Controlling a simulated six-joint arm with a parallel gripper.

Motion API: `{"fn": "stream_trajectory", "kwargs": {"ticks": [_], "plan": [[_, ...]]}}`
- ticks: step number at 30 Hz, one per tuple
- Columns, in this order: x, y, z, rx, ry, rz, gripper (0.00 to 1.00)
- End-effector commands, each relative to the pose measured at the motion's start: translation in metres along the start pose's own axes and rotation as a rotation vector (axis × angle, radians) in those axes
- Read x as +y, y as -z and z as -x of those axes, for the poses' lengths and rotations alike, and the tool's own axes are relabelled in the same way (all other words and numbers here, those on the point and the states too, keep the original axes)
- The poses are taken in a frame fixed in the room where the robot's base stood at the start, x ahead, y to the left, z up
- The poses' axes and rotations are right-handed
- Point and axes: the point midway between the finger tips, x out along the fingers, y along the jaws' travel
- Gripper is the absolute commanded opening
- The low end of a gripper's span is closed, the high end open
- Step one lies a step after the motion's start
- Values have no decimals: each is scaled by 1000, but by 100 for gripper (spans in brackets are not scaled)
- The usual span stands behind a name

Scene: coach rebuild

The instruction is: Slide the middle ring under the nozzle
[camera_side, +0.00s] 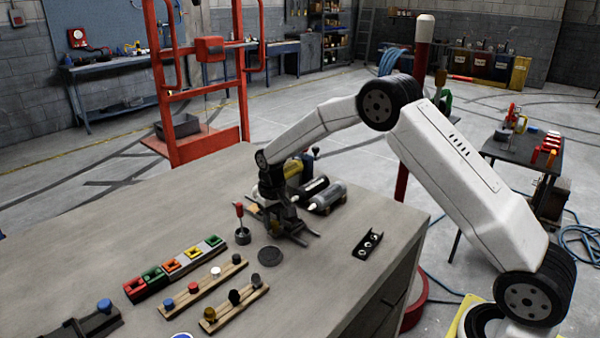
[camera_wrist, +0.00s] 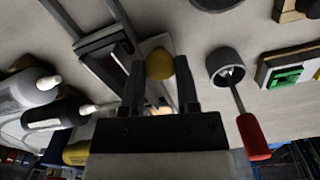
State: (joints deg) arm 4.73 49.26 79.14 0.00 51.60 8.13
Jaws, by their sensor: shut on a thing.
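My gripper (camera_wrist: 160,80) is low over the table, its two fingers either side of a rounded yellow piece (camera_wrist: 160,65), and is shut on it. In the side view my gripper (camera_side: 284,224) hides this piece. A dark angular frame (camera_wrist: 107,45) lies just beyond the fingers in the wrist view. Two cartridges, one grey (camera_side: 328,196) and one black (camera_wrist: 58,113), lie beside the gripper with pale nozzle tips (camera_wrist: 50,82). A dark holder with three pale rings (camera_side: 367,243) lies apart, right of the gripper. I cannot tell which ring or nozzle is the task's.
A red-handled tool (camera_side: 239,211) stands in a small cup (camera_wrist: 224,62) close left of the gripper. A black disc (camera_side: 270,256) lies in front. Coloured blocks (camera_side: 172,267) and wooden peg strips (camera_side: 203,288) fill the front left. The table's right front is mostly bare.

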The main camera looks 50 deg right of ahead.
Motion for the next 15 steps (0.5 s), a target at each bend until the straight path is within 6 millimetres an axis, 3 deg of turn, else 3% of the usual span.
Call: {"fn": "stream_trajectory", "kwargs": {"ticks": [15], "plan": [[-9, 42, 2, 4, 1, 0, 0]]}}
